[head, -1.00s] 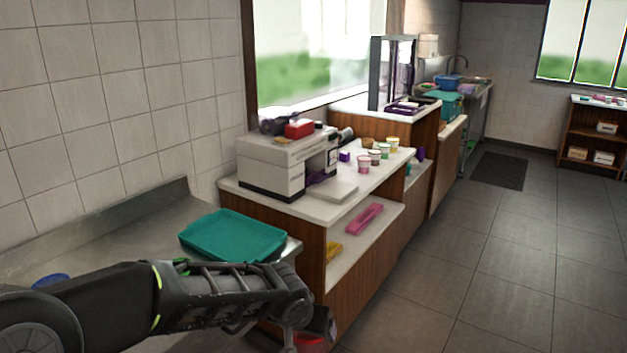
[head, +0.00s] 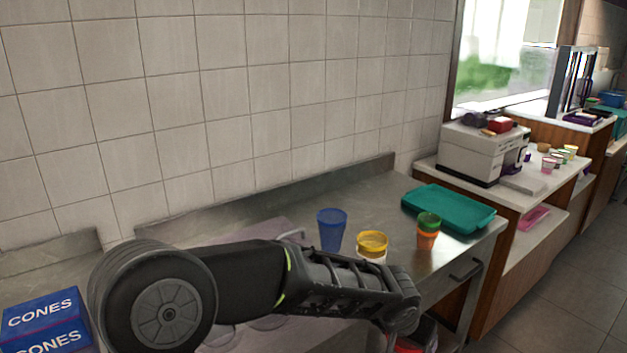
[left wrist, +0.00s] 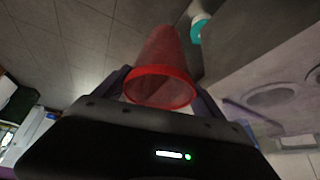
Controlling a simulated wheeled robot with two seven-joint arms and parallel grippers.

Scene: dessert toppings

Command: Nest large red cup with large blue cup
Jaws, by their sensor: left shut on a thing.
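The large red cup (left wrist: 165,58) is between the fingers of my left gripper (left wrist: 160,82), which is shut on it. Its rim faces the wrist camera. In the head view only a bit of the red cup (head: 408,346) shows at the bottom edge, below the end of my left arm, beside the counter front. The large blue cup (head: 332,229) stands upright on the steel counter, beyond my left arm and apart from the red cup. My right gripper is not in view.
A yellow-rimmed cup (head: 372,245) and a green cup in an orange one (head: 428,231) stand right of the blue cup. A teal tray (head: 448,208) lies near the counter's right end. Blue CONES boxes (head: 42,318) are at lower left. Counter behind the cups is clear.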

